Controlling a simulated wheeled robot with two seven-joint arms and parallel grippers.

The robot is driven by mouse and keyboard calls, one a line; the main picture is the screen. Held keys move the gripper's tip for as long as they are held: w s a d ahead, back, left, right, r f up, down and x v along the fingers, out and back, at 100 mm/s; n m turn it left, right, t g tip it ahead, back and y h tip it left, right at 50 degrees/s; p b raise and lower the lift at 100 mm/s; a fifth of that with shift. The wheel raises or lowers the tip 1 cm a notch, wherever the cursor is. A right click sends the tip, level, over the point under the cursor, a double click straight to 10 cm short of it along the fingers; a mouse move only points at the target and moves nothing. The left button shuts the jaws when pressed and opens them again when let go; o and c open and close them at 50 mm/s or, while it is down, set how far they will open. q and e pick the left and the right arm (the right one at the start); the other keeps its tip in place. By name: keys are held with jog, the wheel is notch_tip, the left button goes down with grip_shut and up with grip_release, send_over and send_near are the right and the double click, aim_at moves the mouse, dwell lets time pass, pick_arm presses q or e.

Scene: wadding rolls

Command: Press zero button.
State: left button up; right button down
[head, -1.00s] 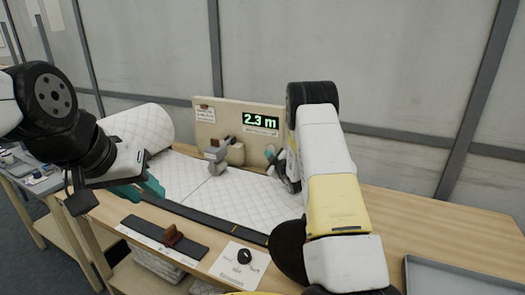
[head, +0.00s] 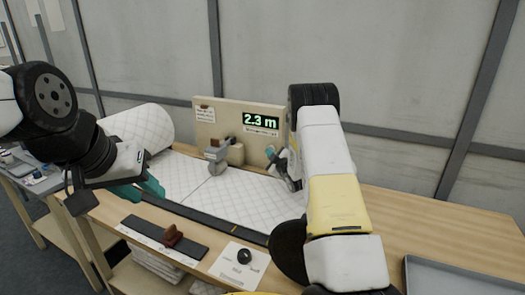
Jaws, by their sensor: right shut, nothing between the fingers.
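A beige upright board (head: 208,122) stands at the back of the bench, with a green-lit display (head: 261,121) reading 2.3 m. A small label sits under the display. I cannot make out a zero button; my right arm covers the board's right end. My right gripper (head: 271,153) is shut and empty, its teal tip in front of the board's lower right, below the display. Whether it touches the board I cannot tell. My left gripper (head: 142,188) hangs at the left over the bench's front part, its teal fingers apart and empty.
A quilted white wadding roll (head: 141,127) lies at the left, its sheet (head: 240,193) spread along the bench. A grey clamp-like part (head: 216,154) stands on it. In front are a dark rail with a brown block (head: 172,235) and a black knob (head: 244,257) on a card. A grey tray (head: 460,275) lies right.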

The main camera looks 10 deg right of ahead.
jog(key=shift+w+d, duration=0.15)
jog(key=shift+w, duration=0.05)
dwell(0.6)
jog(key=shift+s+a, duration=0.5)
jog(key=shift+s, duration=0.25)
jog(key=s+a, duration=0.2)
jog(key=s, duration=0.2)
jog(key=shift+s+a, duration=0.1)
jog(key=shift+a, duration=0.3)
